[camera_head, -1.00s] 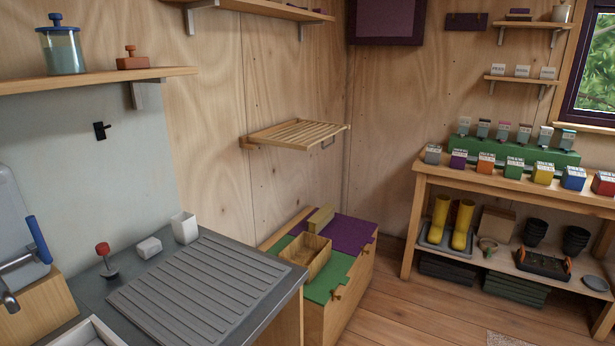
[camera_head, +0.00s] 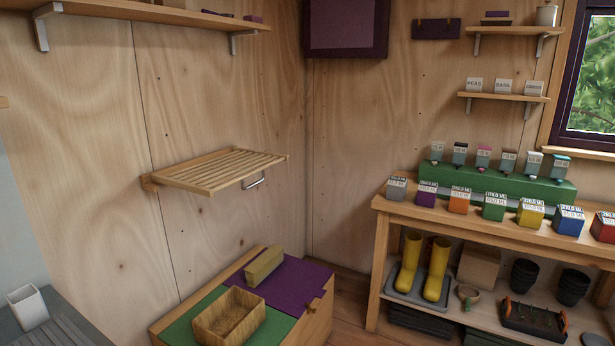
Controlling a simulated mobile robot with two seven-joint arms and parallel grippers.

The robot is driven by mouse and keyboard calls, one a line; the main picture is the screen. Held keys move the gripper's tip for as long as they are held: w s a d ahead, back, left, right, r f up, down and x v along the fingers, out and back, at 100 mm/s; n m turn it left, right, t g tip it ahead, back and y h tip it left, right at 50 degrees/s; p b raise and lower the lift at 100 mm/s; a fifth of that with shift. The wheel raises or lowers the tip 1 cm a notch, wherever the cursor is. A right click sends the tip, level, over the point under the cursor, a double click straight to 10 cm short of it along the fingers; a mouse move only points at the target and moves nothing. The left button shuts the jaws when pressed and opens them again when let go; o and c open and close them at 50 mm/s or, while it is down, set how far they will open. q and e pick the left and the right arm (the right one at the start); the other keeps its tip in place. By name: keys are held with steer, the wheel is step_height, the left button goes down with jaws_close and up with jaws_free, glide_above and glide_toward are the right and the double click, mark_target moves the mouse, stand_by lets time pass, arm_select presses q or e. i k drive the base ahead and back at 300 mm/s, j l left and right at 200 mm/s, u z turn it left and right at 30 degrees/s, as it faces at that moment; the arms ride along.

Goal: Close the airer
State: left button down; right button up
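The airer (camera_head: 222,170) is a slatted wooden rack on the plywood wall, left of the room corner. It stands out from the wall, folded down and roughly level. A small metal handle (camera_head: 254,181) hangs at its front edge, towards the right. Neither of my grippers shows in the view.
Below the airer is a wooden chest with a green lid (camera_head: 183,331) and a purple lid (camera_head: 290,284), bearing a wooden box (camera_head: 229,318) and a yellowish block (camera_head: 263,266). A grey counter (camera_head: 65,326) with a white cup (camera_head: 28,307) is at lower left. A shelved bench (camera_head: 385,222) stands right.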

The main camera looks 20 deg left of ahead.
mark_target(183, 179)
steer(key=i+l+z, duration=0.1)
steer(key=i, duration=1.35)
steer(key=i+u, duration=0.45)
steer(key=i+l+u, duration=0.15)
steer(key=i+u, duration=0.25)
steer(key=i+l+u, duration=0.2)
steer(key=u, duration=0.25)
